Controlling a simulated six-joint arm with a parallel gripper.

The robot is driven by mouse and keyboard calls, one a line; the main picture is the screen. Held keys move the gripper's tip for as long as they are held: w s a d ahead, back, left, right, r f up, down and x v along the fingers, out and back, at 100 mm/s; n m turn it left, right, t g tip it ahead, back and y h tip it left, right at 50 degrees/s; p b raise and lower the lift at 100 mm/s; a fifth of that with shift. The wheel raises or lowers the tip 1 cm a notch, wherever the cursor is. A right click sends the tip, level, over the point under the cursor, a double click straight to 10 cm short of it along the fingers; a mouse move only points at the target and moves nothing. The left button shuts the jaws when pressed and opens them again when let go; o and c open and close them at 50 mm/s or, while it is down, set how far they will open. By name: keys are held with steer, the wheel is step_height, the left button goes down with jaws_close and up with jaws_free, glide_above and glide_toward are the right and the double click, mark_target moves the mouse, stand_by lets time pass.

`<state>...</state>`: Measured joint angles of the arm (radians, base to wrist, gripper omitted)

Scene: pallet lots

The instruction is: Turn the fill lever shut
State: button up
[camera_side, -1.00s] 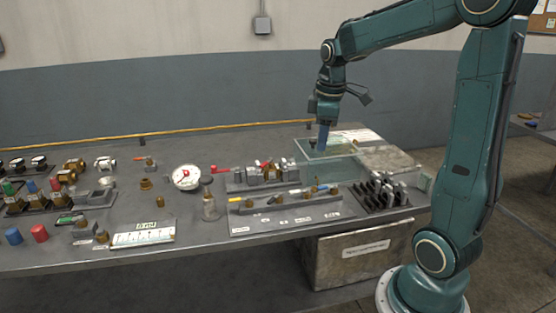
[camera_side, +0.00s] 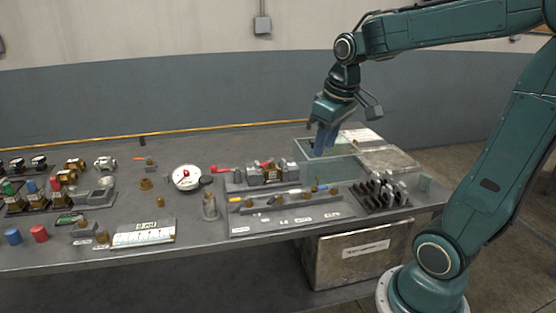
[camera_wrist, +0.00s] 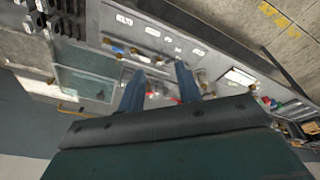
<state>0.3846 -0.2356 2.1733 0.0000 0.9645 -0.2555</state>
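A valve assembly (camera_side: 268,175) of metal and brass fittings sits on a grey plate in the middle of the bench in the side view. A red lever handle (camera_side: 222,169) sticks out from its left end, and another red part shows on its top. I cannot tell which is the fill lever. My gripper (camera_side: 325,143) hangs above the glass tank, to the right of and higher than the valves. In the wrist view my gripper (camera_wrist: 159,70) has its two blue fingers apart with nothing between them. Small red parts (camera_wrist: 153,95) show beyond the fingers.
A clear glass tank (camera_side: 330,168) stands below my gripper. A labelled panel (camera_side: 285,215) with a yellow handle lies in front of the valves. A rack of dark and silver pieces (camera_side: 380,190) is at right.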

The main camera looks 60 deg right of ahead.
steer(key=shift+s+a+r+m+t, duration=0.1)
steer(key=shift+s+a+m+t, duration=0.05)
steer(key=shift+s+a+m, duration=0.45)
steer(key=shift+s+a+r+m+t, duration=0.15)
steer(key=shift+s+a+m, duration=0.25)
steer(key=shift+a+m, duration=0.35)
steer(key=shift+f, duration=0.1)
steer(key=s+a+n+t+y, duration=0.1)
steer(key=s+a+n+t, duration=0.1)
steer(key=s+a+n, duration=0.2)
steer(key=shift+s+a+f, duration=0.15)
steer(key=shift+s+a, duration=1.45)
steer(key=shift+a, duration=0.55)
